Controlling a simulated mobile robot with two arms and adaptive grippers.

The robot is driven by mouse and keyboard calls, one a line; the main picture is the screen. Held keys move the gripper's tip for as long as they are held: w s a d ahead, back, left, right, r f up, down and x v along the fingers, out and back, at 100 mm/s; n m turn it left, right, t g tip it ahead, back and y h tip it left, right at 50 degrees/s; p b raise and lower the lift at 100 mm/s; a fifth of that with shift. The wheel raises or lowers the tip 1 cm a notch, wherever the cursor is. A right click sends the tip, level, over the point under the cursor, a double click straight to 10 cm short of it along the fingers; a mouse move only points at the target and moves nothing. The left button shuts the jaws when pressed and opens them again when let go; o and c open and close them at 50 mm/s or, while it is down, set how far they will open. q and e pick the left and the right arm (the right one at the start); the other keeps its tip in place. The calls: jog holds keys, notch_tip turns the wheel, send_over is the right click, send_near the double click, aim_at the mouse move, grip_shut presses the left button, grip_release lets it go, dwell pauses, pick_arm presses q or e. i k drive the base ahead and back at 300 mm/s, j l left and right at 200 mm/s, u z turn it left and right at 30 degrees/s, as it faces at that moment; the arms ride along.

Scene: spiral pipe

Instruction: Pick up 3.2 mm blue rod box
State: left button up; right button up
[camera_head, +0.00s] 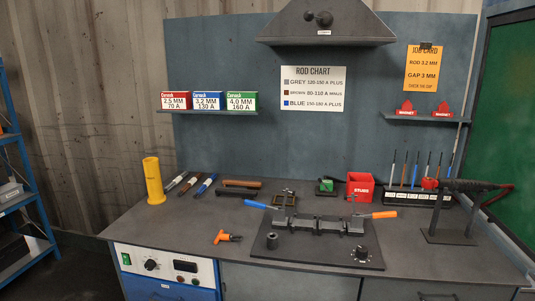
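The blue rod box (208,101), labelled 3.2 MM 130 A, stands on the small wall shelf at the left of the back panel. It sits between a red box (175,101) labelled 2.5 MM 70 A and a green box (242,101) labelled 4.0 MM 160 A. Neither of my grippers shows in the head view.
The shelf (208,112) hangs above the bench (130,222). A clamp fixture (315,237) with blue and orange handles fills the middle. A hood (325,24) juts out above.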

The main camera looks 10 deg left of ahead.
aim_at(208, 100)
jog(key=i+j, duration=0.1)
jog(key=j, duration=0.3)
jog(key=i+j, duration=0.1)
jog(key=j, duration=0.3)
jog(key=i+j, duration=0.15)
jog(key=j, duration=0.25)
jog(key=i+j, duration=0.1)
jog(key=j, duration=0.3)
jog(key=i+j, duration=0.1)
jog(key=j, duration=0.3)
jog(key=i+j+u, duration=0.1)
jog(key=j, duration=0.25)
jog(key=i+j, duration=0.15)
jog(key=j, duration=0.25)
jog(key=i+j, duration=0.1)
jog(key=j, duration=0.3)
jog(key=i+j, duration=0.2)
jog(key=j, duration=0.2)
jog(key=i+j, duration=0.2)
jog(key=j, duration=0.15)
jog(key=i+j, duration=0.2)
jog(key=j, duration=0.2)
jog(key=i+j, duration=0.15)
jog(key=j, duration=0.25)
jog(key=i+j+u, duration=0.1)
jog(key=j, duration=0.25)
jog(key=i+j, duration=0.3)
jog(key=j, duration=0.1)
